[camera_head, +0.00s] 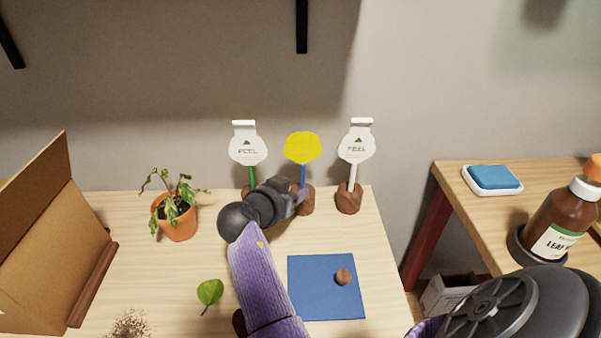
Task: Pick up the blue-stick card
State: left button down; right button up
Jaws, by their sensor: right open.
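The blue-stick card (302,148) is a yellow, scalloped round card on a blue stick, upright in a brown lump at the back of the light wooden table. My right gripper (297,193) is open, low by the blue stick. It hides part of the stick's lower end and the brown base. I cannot tell whether its fingers are around the stick or only beside it. My left gripper is not in view.
A green-stick white card (249,148) and a white-stick card (356,146) stand close on either side. A potted plant (178,218) and a cardboard box (55,250) are left. A blue mat (315,300) with a brown lump lies in front. A brown bottle (560,222) stands right.

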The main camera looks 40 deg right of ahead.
aim_at(301, 181)
jog(key=x, duration=0.2)
jog(key=b+x, duration=0.1)
jog(key=x, duration=0.1)
jog(key=b+x, duration=0.1)
jog(key=x, duration=0.2)
jog(key=shift+w+a+f, duration=0.1)
jog(key=shift+w+f, duration=0.05)
jog(key=shift+w, duration=0.25)
jog(key=shift+c, duration=1.7)
grip_shut()
